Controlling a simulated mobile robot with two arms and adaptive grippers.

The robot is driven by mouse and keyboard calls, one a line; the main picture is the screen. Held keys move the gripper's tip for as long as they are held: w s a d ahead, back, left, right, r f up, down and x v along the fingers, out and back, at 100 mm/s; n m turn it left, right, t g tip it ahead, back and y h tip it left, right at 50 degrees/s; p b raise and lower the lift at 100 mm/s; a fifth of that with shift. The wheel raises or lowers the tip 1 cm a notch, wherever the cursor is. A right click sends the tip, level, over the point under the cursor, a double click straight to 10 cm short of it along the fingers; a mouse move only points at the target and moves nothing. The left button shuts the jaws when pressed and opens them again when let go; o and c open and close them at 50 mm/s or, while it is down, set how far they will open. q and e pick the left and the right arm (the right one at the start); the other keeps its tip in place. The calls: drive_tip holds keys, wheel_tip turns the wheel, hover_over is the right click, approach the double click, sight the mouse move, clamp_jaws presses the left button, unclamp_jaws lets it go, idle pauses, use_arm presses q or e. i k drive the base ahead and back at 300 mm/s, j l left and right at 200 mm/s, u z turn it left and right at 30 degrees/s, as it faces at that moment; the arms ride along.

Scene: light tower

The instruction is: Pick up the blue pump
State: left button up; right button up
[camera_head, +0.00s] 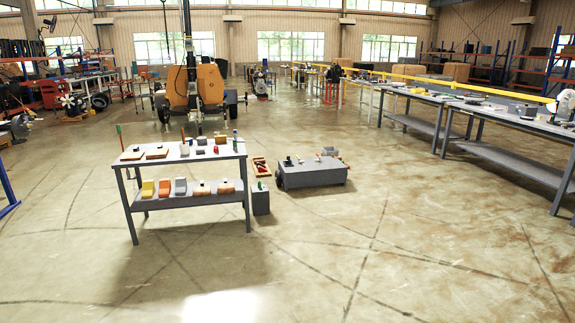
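A small blue upright item (235,136) stands at the right end of the top of a grey two-level workbench (190,201), left of the picture's middle. It is the likeliest match for the blue pump, but it is too small for me to be sure of its shape. Neither of my grippers shows in this view. The workbench stands some distance away across the floor.
Several small items lie on the workbench, with colored bins (164,188) on its lower shelf. A low grey box (312,173) and a small grey bin (261,200) stand right of it. Long tables (515,176) line the right. The foreground floor is clear.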

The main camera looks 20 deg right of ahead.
sight(289, 163)
drive_tip(key=i+z, duration=0.1)
drive_tip(key=z, duration=0.4)
drive_tip(key=i, duration=1)
drive_tip(key=i+z, duration=0.15)
drive_tip(key=i, duration=2.1)
drive_tip(key=i+z, duration=0.15)
drive_tip(key=i, duration=1.1)
drive_tip(key=i+l+z, duration=0.1)
drive_tip(key=i+z, duration=0.35)
drive_tip(key=i, duration=2.35)
